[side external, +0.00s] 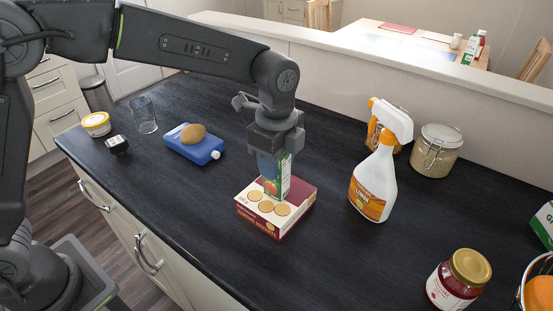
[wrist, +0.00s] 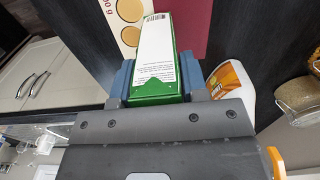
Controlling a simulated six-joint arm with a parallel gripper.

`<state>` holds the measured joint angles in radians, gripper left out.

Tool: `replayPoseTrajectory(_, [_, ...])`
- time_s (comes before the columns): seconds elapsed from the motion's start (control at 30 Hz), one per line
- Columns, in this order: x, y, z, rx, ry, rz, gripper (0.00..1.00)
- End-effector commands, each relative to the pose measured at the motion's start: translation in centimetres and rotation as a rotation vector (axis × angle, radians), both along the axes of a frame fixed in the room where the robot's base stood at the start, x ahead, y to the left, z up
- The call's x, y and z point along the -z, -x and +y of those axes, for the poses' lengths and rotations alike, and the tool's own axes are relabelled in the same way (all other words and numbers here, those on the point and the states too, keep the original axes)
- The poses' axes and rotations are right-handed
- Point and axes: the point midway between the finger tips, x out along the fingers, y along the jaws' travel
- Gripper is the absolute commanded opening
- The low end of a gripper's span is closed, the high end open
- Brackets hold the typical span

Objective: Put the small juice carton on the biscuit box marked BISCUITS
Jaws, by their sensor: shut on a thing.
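The biscuit box (side external: 299,206), dark red and cream with pictures of round biscuits, lies flat on the counter directly below the carton. The carton's lower end is over the box top; I cannot tell whether it touches. In the wrist view the carton (wrist: 158,58) shows a white side with a barcode and a green end between the fingers, with part of the biscuit box (wrist: 190,25) behind it.
A spray bottle (side external: 375,182) stands right of the box, with a glass jar (side external: 436,150) behind it. A red jam jar (side external: 458,282) stands at the front right. A blue container (side external: 194,147) with a potato-like item on it lies left. The counter around the box is clear.

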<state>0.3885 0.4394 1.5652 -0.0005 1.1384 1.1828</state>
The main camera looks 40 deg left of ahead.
Motion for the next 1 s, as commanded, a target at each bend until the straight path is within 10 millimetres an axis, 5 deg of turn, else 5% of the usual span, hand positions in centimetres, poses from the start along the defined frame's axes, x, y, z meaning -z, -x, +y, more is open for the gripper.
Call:
replayPoseTrajectory(0.33, [0.3,0.0,0.0,0.000,0.001,-0.002,0.11])
replayPoseTrajectory(0.37, [0.3,0.0,0.0,0.000,0.001,-0.002,0.43])
replayPoseTrajectory(0.6, [0.3,0.0,0.0,0.000,0.000,-0.001,0.66])
replayPoseTrajectory(1.0, [-1.2,-0.1,0.0,0.000,0.002,-0.005,0.66])
